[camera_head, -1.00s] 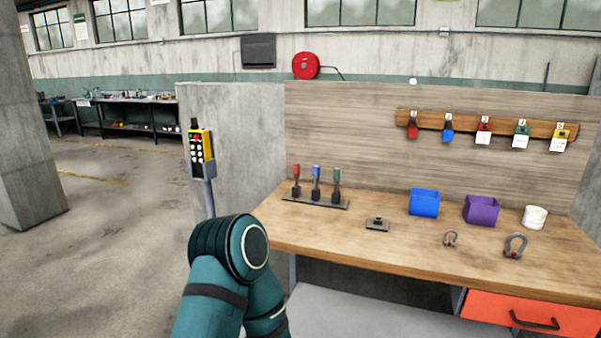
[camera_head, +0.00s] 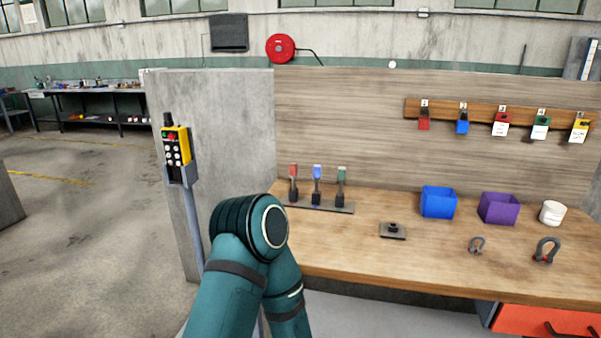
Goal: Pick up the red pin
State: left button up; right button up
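The likely red pin (camera_head: 293,180) is the red-topped piece at the left end of a dark rack (camera_head: 330,206) on the workbench. A blue-topped piece (camera_head: 317,183) and a green-topped piece (camera_head: 341,185) stand upright beside it. My teal arm rises from the bottom of the head view, its elbow just in front of the bench's left edge and below the rack. Neither gripper shows in the view.
The wooden workbench (camera_head: 440,270) also holds a small dark plate (camera_head: 393,231), a blue bin (camera_head: 438,203), a purple bin (camera_head: 499,209), a white cup (camera_head: 552,213) and two shackles (camera_head: 546,251). A yellow control box (camera_head: 177,150) stands on a post at left.

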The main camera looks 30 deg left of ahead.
aim_at(293, 167)
jog(key=i+j+z, duration=0.2)
jog(key=j, duration=0.25)
jog(key=j+z, duration=0.15)
jog(key=j, duration=0.35)
jog(key=j+z, duration=0.15)
jog(key=j, duration=0.25)
jog(key=k+j+z, duration=0.15)
jog(key=j, duration=0.2)
jog(key=j+z, duration=0.15)
jog(key=j, duration=0.25)
jog(key=k+j+z, duration=0.15)
jog(key=j, duration=0.2)
jog(key=k+j+z, duration=0.1)
jog(key=j, duration=0.25)
jog(key=k+j+z, duration=0.15)
jog(key=j, duration=0.3)
jog(key=j+z, duration=0.15)
jog(key=j, duration=0.35)
